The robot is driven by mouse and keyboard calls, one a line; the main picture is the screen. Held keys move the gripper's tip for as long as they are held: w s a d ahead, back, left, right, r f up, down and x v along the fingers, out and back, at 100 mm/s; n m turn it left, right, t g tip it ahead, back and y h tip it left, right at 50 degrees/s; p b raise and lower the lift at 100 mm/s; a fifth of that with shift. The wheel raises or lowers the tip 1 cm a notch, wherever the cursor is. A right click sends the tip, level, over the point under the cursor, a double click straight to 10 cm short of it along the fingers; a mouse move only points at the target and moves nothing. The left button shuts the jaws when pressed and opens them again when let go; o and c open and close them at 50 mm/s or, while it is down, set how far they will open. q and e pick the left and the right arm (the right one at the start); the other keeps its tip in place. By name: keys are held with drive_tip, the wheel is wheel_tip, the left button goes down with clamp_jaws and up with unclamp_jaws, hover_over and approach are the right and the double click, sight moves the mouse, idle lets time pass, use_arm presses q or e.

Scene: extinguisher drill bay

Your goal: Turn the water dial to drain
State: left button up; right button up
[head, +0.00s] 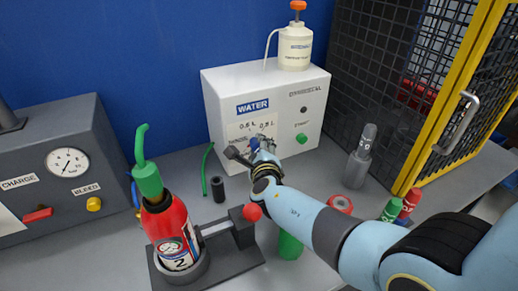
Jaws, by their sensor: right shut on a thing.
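The white water dispenser box (226,87) stands at the back centre, with a blue WATER label and "0.5 L" markings on its front. The water dial on its front is mostly hidden behind my right gripper (257,143), which reaches the panel from the lower right. The gripper is shut on the dial; the exact angle of the dial cannot be told. A green START button (301,138) shows to the right of the gripper. My left gripper is not in view.
A red extinguisher (172,225) with a green hose top stands in a dark clamp stand at front left. A grey charge panel (55,150) is at left. A white bottle (295,47) sits on the box. A yellow-framed mesh cage (445,90) stands at right.

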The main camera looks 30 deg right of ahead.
drive_tip(key=o, duration=1.1)
drive_tip(key=shift+o, duration=0.2)
wheel_tip(320, 180, up, 10)
